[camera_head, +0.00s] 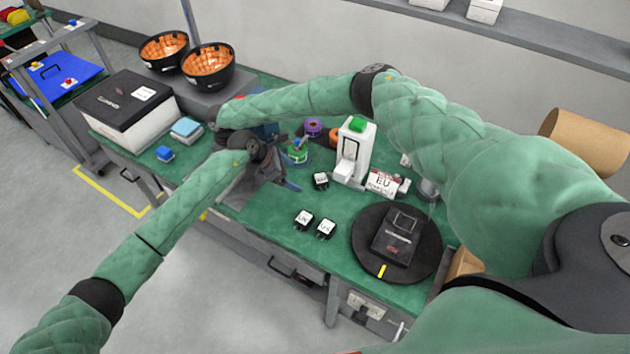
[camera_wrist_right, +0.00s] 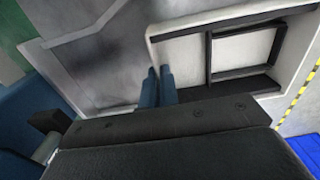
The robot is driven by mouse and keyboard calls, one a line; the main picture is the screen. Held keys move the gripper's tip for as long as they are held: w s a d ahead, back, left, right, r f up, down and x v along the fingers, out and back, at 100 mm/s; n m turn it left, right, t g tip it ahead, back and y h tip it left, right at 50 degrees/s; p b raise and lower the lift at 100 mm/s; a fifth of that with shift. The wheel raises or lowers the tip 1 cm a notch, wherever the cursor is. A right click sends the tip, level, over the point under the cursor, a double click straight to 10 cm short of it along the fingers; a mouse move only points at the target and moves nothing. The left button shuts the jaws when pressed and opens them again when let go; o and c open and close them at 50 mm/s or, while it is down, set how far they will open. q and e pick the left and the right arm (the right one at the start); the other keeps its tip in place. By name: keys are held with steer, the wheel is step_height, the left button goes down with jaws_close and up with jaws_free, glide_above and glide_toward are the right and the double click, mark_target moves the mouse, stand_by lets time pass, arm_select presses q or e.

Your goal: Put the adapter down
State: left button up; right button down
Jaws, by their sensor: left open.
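Three small black adapters with white labels are on the green bench in the head view: one (camera_head: 320,180) farther back, and two side by side, the left one (camera_head: 304,219) and the right one (camera_head: 326,229). My left gripper (camera_head: 284,177) is open, low over the bench, left of the rear adapter and apart from it. I see no adapter between its fingers, though they are dark and partly hidden. My right gripper is hard to make out in the head view. In the right wrist view its blue fingers (camera_wrist_right: 159,87) are nearly together, with nothing visible between them.
A black round turntable (camera_head: 364,257) holds a dark device (camera_head: 398,236). A white stand with a green top (camera_head: 352,150) and an EU-labelled box (camera_head: 383,182) stand behind. A black-lidded box (camera_head: 125,100) and two orange-lined bowls (camera_head: 208,67) are at the back left.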

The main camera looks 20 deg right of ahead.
mark_target(319, 179)
arm_select(q)
steer(key=shift+h, duration=0.6)
steer(key=d+f, duration=0.2)
steer(key=d, duration=0.1)
steer(key=d+f, duration=0.1)
steer(key=d, duration=0.1)
steer(key=shift+s+d, duration=0.25)
steer(key=shift+s, duration=0.05)
steer(key=x, duration=0.4)
steer(key=shift+d, duration=0.4)
steer(key=shift+d+f, duration=0.2)
steer(key=shift+f, duration=0.05)
steer(key=c, duration=1.2)
